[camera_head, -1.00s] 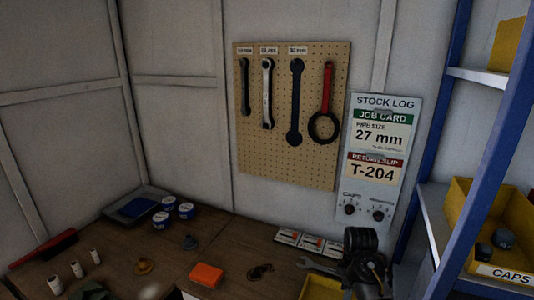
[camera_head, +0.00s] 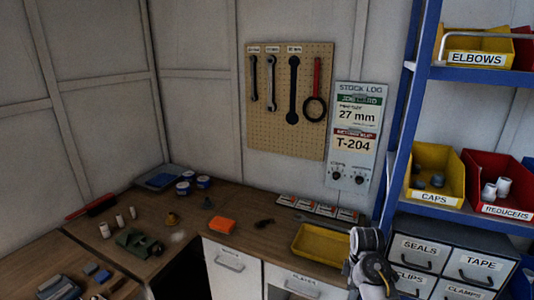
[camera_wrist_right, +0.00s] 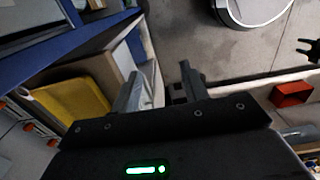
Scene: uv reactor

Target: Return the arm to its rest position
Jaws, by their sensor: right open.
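My right arm shows at the bottom right of the head view, in front of the drawer unit and right of the yellow tray; its fingertips are not clear there. In the right wrist view my right gripper (camera_wrist_right: 163,88) has its two fingers apart, with nothing between them. My left arm does not show in the head view.
A yellow tray (camera_head: 318,247) lies on the bench near my right arm. A blue shelf post (camera_head: 408,125) and the caps bin (camera_head: 441,179) stand to the right, above labelled drawers (camera_head: 420,250). A pegboard (camera_head: 270,135) with wrenches hangs behind. An orange block (camera_head: 221,225) lies on the bench.

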